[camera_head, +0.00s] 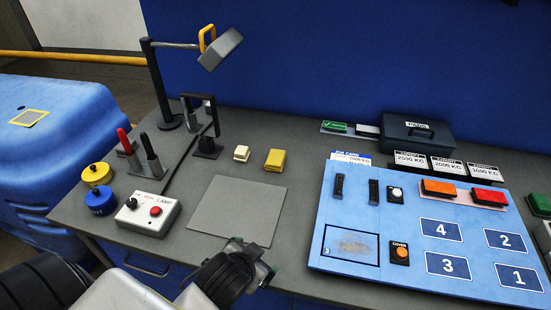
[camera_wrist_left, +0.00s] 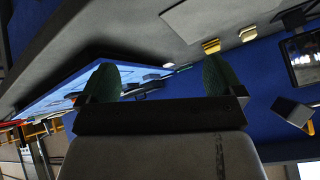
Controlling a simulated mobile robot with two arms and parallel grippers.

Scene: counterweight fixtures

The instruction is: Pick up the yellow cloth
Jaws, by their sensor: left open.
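The yellow cloth (camera_head: 275,160) appears as a small folded yellow block on the grey bench, just behind the grey mat. It also shows in the left wrist view (camera_wrist_left: 211,46), near the top, beyond my fingers. My left gripper (camera_head: 258,257) is at the bench's front edge, at the near right of the mat, well apart from the cloth. In the left wrist view my left gripper (camera_wrist_left: 160,80) has its two green-padded fingers spread, with nothing between them. My right gripper is not in view.
A cream block (camera_head: 241,153) lies left of the cloth. The flat grey mat (camera_head: 237,210) is bare. A lamp control box (camera_head: 149,212) and a lamp post (camera_head: 160,90) stand left. A blue panel (camera_head: 405,210) with switches lies right.

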